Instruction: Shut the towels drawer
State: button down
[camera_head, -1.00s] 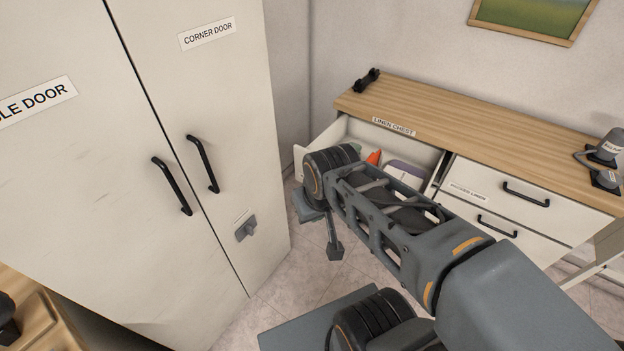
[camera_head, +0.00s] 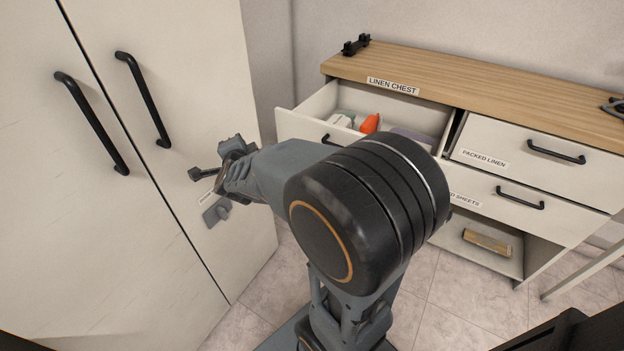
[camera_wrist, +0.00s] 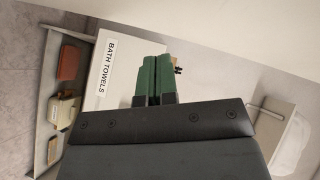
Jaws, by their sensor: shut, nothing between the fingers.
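The linen chest's upper left drawer (camera_head: 300,122) stands pulled out in the head view, with orange and white items inside; its label is hidden there. In the wrist view a pale panel (camera_wrist: 118,45) carries the label BATH TOWELS. Part of its surface is hidden behind my gripper. My gripper (camera_head: 203,175) is left of the open drawer in the head view, in front of the corner door. In the wrist view its green fingers (camera_wrist: 154,62) are shut together and empty, beside the label. I cannot tell whether they touch the panel.
The tall cabinet (camera_head: 60,210) with black handles fills the left side. The chest's packed linen drawer (camera_head: 500,145) and the drawer below it look shut. A wooden item (camera_head: 487,242) lies in the open lower shelf. Tiled floor shows between cabinet and chest.

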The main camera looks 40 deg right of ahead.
jog(key=s+d+f+m+g+h+b, duration=0.3)
jog(key=d+f+m+g+h+b, duration=0.15)
jog(key=f+m, duration=0.2)
jog(key=s+d+f+m+g+h+b, duration=0.3)
jog(key=d+f+m+h+b, duration=0.2)
jog(key=f+m+h, duration=0.15)
jog(key=f+b+x, duration=0.1)
jog(key=b+x, duration=0.2)
jog(key=x, duration=1.1)
jog(key=shift+y, duration=0.4)
jog(key=shift+w+d, duration=0.1)
